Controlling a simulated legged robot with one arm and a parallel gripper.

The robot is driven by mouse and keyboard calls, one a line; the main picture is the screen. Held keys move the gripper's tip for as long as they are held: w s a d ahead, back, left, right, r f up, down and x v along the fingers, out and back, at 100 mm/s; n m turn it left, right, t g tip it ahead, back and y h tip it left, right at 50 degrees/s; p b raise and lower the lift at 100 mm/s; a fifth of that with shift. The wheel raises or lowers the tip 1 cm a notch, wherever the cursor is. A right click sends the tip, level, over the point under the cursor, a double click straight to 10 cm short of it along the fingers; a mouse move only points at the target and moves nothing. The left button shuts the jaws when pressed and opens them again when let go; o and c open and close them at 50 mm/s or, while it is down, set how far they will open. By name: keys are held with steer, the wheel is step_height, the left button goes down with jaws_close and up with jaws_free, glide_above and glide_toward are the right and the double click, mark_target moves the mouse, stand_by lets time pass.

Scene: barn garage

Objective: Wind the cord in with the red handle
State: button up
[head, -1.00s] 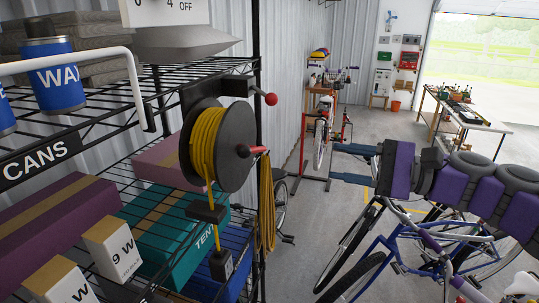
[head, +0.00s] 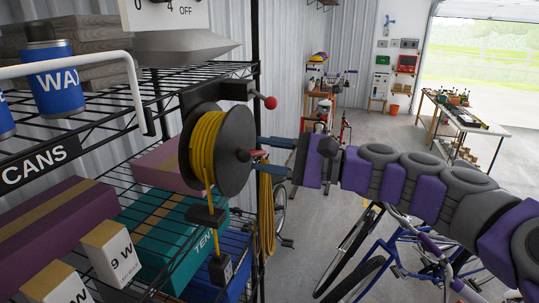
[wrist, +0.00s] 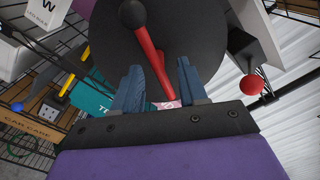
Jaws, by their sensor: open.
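A dark reel (head: 234,149) wound with yellow cord (head: 205,145) is fixed at the right end of the wire shelving. Its red handle (head: 257,154) sticks out from the reel's face toward the right. My gripper (head: 268,148) is at the handle, with its blue fingers reaching in from the right. In the wrist view, my gripper (wrist: 158,92) is open, and the red handle (wrist: 153,60) runs between the two fingers with room on both sides. The cord hangs below the reel, through a dark guide (head: 206,216), to a plug block (head: 220,269).
A red-knobbed lever (head: 270,102) sits just above the reel; its red ball also shows in the wrist view (wrist: 251,85). Shelf boxes, including a teal tent box (head: 165,240), stand at left. A blue bicycle (head: 410,245) stands below my arm. Open floor lies beyond.

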steer(key=shift+a, duration=0.6)
steer(key=shift+c, duration=1.4)
steer(key=shift+d+f, duration=0.1)
steer(key=shift+d, duration=0.05)
jaws_close()
